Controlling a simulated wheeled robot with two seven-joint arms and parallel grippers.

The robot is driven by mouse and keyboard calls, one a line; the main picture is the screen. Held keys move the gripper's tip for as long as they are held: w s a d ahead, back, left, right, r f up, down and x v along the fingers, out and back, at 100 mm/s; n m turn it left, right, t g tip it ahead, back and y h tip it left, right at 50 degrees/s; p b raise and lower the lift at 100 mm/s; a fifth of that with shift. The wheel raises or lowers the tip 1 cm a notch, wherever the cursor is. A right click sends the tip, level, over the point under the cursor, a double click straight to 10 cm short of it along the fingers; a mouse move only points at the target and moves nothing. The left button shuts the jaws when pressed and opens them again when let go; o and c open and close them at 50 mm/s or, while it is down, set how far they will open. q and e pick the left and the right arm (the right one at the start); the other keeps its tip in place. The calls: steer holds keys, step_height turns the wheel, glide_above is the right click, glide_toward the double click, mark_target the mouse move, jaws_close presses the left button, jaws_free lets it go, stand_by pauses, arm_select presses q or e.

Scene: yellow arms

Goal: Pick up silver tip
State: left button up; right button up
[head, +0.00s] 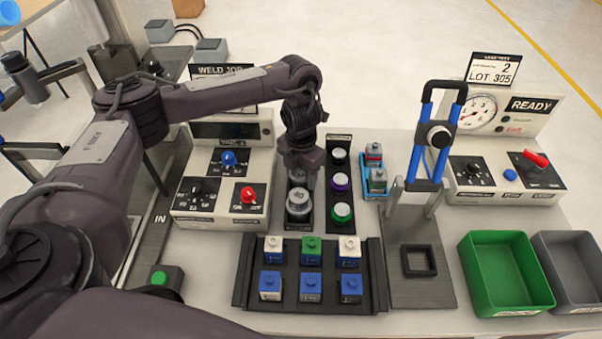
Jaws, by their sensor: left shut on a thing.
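The silver tip (299,204) is a round metallic piece in a narrow black holder (300,226) at the middle of the bench, in the head view. My left gripper (300,184) reaches down from above onto it and is shut on it. The gripper and its wrist cover the upper part of the tip and the back of the holder. I cannot tell whether the tip is clear of the holder. My right gripper is not in view.
A black strip with round knobs (340,184) stands close on the right. A black rack (312,250) with blue, white and green blocks lies in front. A control box (225,180) is on the left, a blue-handled press (436,135) and a green bin (507,272) on the right.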

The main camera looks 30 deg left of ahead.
arm_select(q)
step_height(320, 180, up, 20)
steer(key=p, duration=0.3)
steer(key=shift+p, duration=0.4)
steer(key=shift+f, duration=0.1)
steer(key=s+d+f+m+b, duration=0.1)
steer(key=s+d+f+m, duration=0.1)
steer(key=m, duration=1.4)
steer(key=s+d+f+m+b, duration=0.1)
steer(key=s+d+f+m, duration=0.1)
steer(key=m, duration=1.5)
steer(key=s+d, duration=0.1)
steer(key=d, duration=0.1)
steer(key=shift+s+d+f, duration=0.3)
steer(key=shift+s, duration=0.05)
